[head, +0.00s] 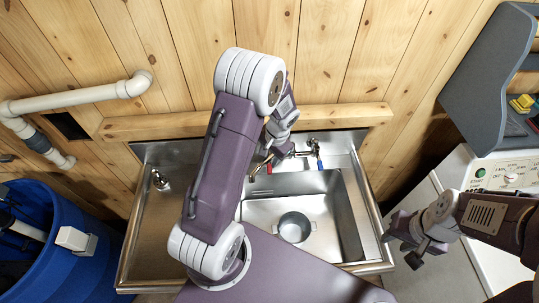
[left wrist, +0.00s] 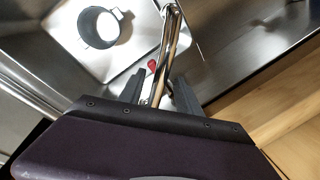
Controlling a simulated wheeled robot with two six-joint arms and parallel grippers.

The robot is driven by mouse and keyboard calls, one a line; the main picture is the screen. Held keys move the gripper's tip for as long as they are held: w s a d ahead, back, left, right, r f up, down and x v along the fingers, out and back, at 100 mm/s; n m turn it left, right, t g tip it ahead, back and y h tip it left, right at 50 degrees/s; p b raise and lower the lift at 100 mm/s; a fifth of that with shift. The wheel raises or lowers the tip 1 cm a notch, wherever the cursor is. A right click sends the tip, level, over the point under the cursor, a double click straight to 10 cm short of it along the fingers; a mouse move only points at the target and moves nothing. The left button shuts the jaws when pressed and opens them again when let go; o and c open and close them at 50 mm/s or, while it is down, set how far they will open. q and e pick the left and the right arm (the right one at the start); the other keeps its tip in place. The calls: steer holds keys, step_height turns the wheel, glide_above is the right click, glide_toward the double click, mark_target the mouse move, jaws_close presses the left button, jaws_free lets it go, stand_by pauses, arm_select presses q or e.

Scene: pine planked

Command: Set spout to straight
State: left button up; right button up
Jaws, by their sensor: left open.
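The metal faucet (head: 302,154) is at the back of the sink, with a blue handle (head: 320,162) on its right and a red handle (head: 269,168) on its left. Its spout (head: 260,165) points left of the basin's middle, partly hidden by my left arm. In the left wrist view the spout (left wrist: 172,35) runs as a shiny tube down between the fingers of my left gripper (left wrist: 158,90). That gripper is open around it; contact cannot be told. The red handle also shows there (left wrist: 152,65). My right gripper (head: 402,250) looks open and empty, right of the sink.
A grey pot (head: 293,227) stands in the sink basin (head: 345,215). A small metal fitting (head: 160,180) is on the left drainboard. A wooden ledge (head: 350,114) runs behind the sink. A blue barrel (head: 95,268) is at left, a white control panel (head: 508,175) at right.

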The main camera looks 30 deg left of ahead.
arm_select(q)
steer(key=shift+a+f, duration=0.1)
steer(key=shift+f, duration=0.15)
jaws_close()
steer(key=shift+r, duration=0.1)
stand_by(1.2)
